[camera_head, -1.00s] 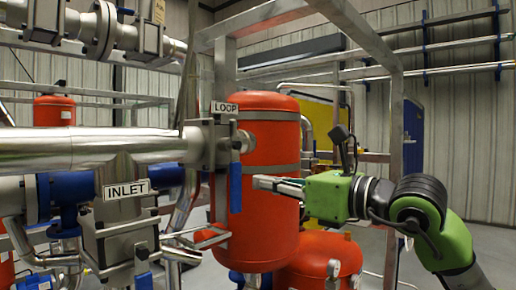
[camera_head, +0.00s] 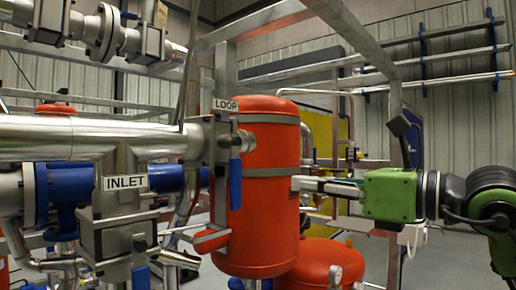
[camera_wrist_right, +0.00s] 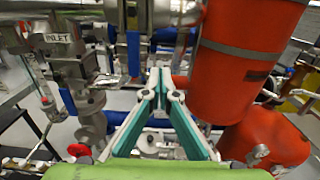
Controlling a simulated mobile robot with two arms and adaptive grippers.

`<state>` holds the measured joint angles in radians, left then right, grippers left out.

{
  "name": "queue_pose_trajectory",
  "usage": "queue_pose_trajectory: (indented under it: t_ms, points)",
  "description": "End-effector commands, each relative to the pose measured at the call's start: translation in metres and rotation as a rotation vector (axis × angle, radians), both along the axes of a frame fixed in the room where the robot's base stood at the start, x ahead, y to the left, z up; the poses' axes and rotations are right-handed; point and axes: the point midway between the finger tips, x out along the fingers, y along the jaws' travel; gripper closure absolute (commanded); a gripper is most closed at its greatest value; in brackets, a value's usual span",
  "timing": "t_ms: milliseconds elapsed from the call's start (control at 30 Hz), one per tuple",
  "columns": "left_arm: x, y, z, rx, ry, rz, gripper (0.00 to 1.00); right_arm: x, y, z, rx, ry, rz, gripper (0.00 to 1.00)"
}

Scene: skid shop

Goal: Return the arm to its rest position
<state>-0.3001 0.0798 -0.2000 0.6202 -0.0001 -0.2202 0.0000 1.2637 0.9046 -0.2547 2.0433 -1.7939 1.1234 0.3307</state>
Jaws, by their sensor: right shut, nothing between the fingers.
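My right gripper (camera_head: 298,184) comes in from the right in the head view on a green and black arm. Its fingers point left and lie in front of the right side of the tall red tank (camera_head: 262,215). In the right wrist view the teal and grey fingers (camera_wrist_right: 158,75) meet at their tips, shut and empty. The red tank (camera_wrist_right: 238,75) stands to their right there. My left gripper is in neither view.
A blue valve handle (camera_head: 235,184) hangs before the tank. A steel frame post (camera_head: 395,120) stands behind my right arm. A lower red tank (camera_head: 318,262) sits below.

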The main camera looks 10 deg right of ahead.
Motion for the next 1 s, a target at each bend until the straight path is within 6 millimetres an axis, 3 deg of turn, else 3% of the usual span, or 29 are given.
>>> queue_pose_trajectory:
  t_ms: [567,767,800,833,900,1000]
  points:
    - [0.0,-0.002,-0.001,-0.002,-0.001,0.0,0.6,-0.005,-0.003,0.0,-0.001,0.001,0.0,1.0]
    - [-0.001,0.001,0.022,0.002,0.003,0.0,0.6,-0.005,-0.003,0.025,0.0,0.0,0.0,1.0]
    - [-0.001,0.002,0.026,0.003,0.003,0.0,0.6,-0.005,0.001,0.025,0.006,0.004,0.015,1.0]
    - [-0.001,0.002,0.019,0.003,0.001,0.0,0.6,-0.006,0.016,0.01,0.034,0.015,0.07,1.0]
    - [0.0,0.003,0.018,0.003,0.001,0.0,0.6,-0.014,0.043,0.0,0.108,0.025,0.183,1.0]
    - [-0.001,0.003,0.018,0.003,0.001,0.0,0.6,-0.028,0.073,-0.007,0.245,0.044,0.334,1.0]
